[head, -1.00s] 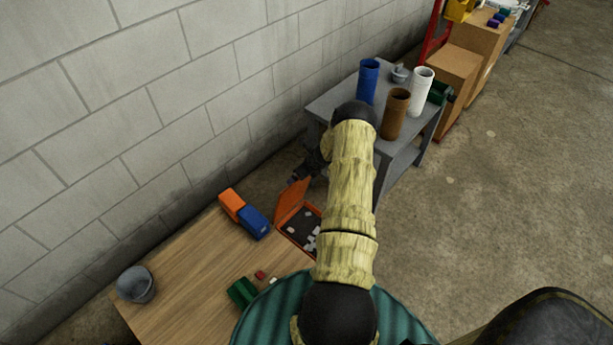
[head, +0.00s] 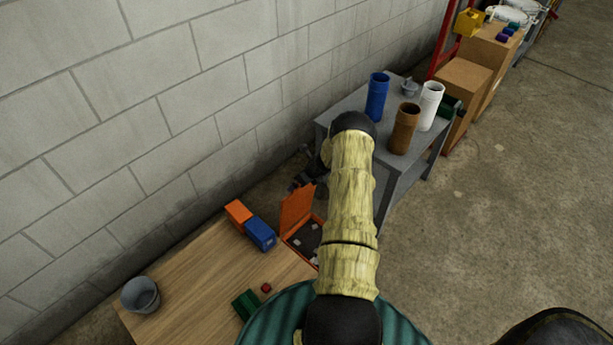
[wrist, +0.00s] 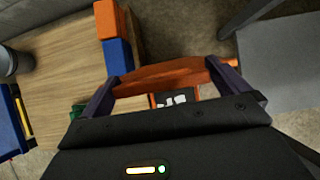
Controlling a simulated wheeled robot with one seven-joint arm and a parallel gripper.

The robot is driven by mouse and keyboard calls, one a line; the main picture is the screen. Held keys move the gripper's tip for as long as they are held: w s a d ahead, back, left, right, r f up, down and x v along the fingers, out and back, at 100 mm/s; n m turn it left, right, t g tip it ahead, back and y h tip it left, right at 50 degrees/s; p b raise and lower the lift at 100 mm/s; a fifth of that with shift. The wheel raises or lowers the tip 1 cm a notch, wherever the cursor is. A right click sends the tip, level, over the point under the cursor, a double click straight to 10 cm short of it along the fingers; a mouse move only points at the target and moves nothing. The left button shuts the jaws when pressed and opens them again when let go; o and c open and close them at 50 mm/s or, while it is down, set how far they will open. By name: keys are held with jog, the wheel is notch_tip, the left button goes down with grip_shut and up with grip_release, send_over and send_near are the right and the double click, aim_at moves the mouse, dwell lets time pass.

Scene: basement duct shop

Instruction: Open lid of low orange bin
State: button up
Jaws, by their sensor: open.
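My gripper (head: 299,184) is at the top of the lid, partly hidden by my arm. In the wrist view my gripper (wrist: 168,82) is open, its dark fingers wide apart. The lid (wrist: 160,76) spans the space between them; I cannot tell whether they touch it. Part of the bin's inside (wrist: 176,98) shows beyond my gripper's body. My arm hides the bin's right side in the head view.
The wooden table (head: 200,285) holds an orange box (head: 238,212), a blue box (head: 261,234), a grey bucket (head: 140,295) and a green item (head: 246,304). A grey table (head: 350,103) with cylinders stands behind my arm. The block wall is close on the left.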

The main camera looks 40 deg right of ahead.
jog(key=p+v, duration=0.1)
jog(key=v, duration=1.6)
jog(key=shift+s+p, duration=0.15)
jog(key=shift+p, duration=0.2)
jog(key=shift+r, duration=0.15)
jog(key=s+a+r+n+g, duration=0.1)
jog(key=a+r+n, duration=0.6)
jog(key=a+n, duration=0.3)
jog(key=s+a+r+n+g, duration=0.1)
jog(key=a+r+n+g, duration=0.1)
jog(key=a+r+n, duration=0.7)
jog(key=s+a+r+n+h, duration=0.1)
jog(key=s+a+r+n, duration=0.2)
jog(key=s+a+n, duration=0.45)
jog(key=s+a+r+n, duration=0.3)
jog(key=s+a+n, duration=0.4)
jog(key=s+n, duration=0.1)
notch_tip(320, 180, up, 17)
jog(key=p, duration=1.7)
jog(key=shift+w+m, duration=0.35)
jog(key=shift+w, duration=0.05)
